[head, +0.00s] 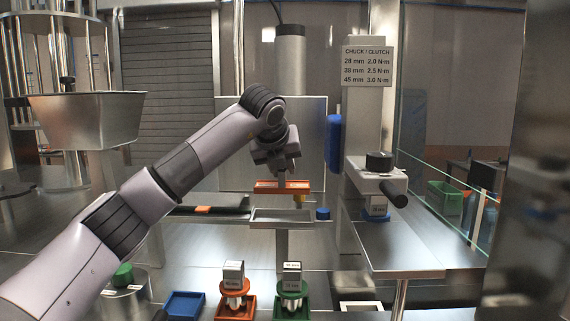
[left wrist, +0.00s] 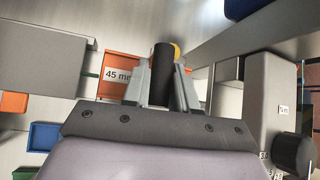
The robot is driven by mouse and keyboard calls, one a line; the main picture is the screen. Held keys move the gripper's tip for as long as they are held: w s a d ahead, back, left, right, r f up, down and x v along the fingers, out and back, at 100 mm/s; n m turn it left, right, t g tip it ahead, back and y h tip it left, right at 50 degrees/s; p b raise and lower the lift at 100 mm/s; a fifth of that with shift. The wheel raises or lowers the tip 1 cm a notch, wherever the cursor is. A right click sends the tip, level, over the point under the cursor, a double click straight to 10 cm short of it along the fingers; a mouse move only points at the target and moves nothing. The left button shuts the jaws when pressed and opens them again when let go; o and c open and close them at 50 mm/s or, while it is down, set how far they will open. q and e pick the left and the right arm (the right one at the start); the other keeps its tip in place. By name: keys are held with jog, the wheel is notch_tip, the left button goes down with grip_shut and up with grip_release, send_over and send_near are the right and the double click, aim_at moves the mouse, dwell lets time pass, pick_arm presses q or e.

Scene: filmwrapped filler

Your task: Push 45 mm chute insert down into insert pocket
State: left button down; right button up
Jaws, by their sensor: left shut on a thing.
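The orange 45 mm chute insert (head: 266,187) is level below my left gripper (head: 283,176) in the middle of the head view. In the left wrist view, its orange plate (left wrist: 118,68) carries a "45 mm" label. There my left gripper (left wrist: 162,78) is shut on a dark upright handle (left wrist: 163,65) over the insert. The insert pocket appears to be the pale rectangular frame (head: 259,216) just under the insert. A gap shows between insert and frame in the head view. My right gripper is not in view.
A post with a black-handled device (head: 378,178) stands right of the pocket, with a blue cap (head: 323,213) between. Orange (head: 234,309) and green (head: 291,307) trays with labelled blocks and a blue tray (head: 186,304) lie in front. A steel hopper (head: 88,115) stands left.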

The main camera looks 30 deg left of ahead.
aim_at(280, 193)
pick_arm(q)
jog(key=shift+s+r, duration=0.1)
jog(key=shift+s, duration=0.05)
dwell(0.3)
jog(key=shift+f+b, duration=0.2)
jog(key=shift+b, duration=0.1)
jog(key=shift+f+b, duration=2.65)
jog(key=shift+f, duration=0.65)
jog(key=shift+f, duration=0.3)
jog(key=c, duration=0.8)
grip_release()
